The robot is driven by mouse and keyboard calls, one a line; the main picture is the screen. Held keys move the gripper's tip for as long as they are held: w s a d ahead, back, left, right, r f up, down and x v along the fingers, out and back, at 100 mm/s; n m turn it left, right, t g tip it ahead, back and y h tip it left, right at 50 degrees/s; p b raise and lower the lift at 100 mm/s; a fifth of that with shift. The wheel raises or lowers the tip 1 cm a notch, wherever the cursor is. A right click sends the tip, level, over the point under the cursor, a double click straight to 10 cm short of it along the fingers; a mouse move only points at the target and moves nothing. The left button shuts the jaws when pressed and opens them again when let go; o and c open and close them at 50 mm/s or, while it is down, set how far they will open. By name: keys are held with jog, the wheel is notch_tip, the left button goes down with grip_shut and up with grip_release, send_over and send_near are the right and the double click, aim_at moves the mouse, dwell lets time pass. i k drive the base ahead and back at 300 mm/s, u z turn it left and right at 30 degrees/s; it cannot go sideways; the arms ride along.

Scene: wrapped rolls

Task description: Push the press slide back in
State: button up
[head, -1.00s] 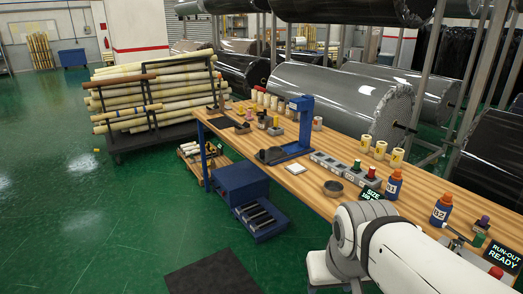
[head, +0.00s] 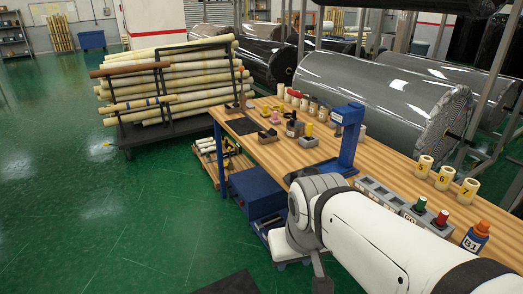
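The blue press (head: 349,137) stands upright on the wooden workbench (head: 285,153), near the middle of the head view. Its blue base shows only in part, because my white arm crosses in front of it. The press slide cannot be made out now; the area at the foot of the press is largely covered by my arm. My arm reaches in from the lower right and bends down in front of the bench. My gripper is not in view, so I cannot see its fingers or whether they touch anything.
A blue cabinet (head: 257,190) is under the bench. A rack of rolls (head: 175,85) stands left; green floor lies open.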

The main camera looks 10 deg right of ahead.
aim_at(309, 171)
jog(key=z, duration=0.1)
jog(key=i, duration=1.45)
jog(key=z, duration=0.4)
jog(key=k, duration=0.9)
jog(key=z, duration=0.2)
jog(key=i, duration=0.9)
jog(key=u, duration=0.05)
